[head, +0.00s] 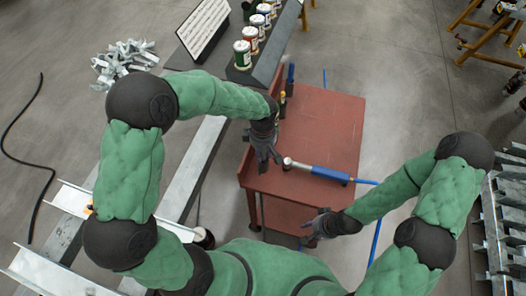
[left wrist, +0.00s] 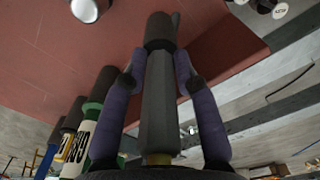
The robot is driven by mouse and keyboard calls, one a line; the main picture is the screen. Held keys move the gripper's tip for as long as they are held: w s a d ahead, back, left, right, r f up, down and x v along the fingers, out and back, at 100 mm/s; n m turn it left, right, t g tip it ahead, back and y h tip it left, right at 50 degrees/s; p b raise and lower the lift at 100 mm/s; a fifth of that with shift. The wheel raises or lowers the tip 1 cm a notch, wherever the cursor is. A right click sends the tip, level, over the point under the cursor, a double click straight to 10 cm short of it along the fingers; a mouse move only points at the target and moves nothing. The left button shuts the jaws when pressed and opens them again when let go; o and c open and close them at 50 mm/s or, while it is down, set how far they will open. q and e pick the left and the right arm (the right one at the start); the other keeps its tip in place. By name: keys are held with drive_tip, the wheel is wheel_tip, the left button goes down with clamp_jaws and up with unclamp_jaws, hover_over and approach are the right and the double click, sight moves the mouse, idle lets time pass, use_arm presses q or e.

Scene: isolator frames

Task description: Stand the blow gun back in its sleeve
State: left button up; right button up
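A blue-bodied blow gun (head: 328,173) with a silver front end lies on the red cart (head: 335,115), a blue hose running off its right end. My left gripper (head: 264,158) is at the cart's left edge, left of the silver end. In the left wrist view its two purple fingers (left wrist: 161,75) press against both sides of a dark grey cylinder (left wrist: 158,110) with a black far end. I cannot tell whether this cylinder is the sleeve. My right gripper (head: 311,230) is open and empty by the cart's front right corner.
Upright dark cylinders with green (left wrist: 95,112), yellow and blue bands stand in a row beside my left gripper. Several lidded cans (head: 243,52) stand on a dark shelf at the back left. Metal parts are stacked at far right.

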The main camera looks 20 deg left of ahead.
use_arm(q)
drive_tip(key=shift+o, duration=1.1)
drive_tip(key=shift+r, duration=0.1)
wheel_tip(320, 180, up, 12)
drive_tip(key=shift+f, duration=0.1)
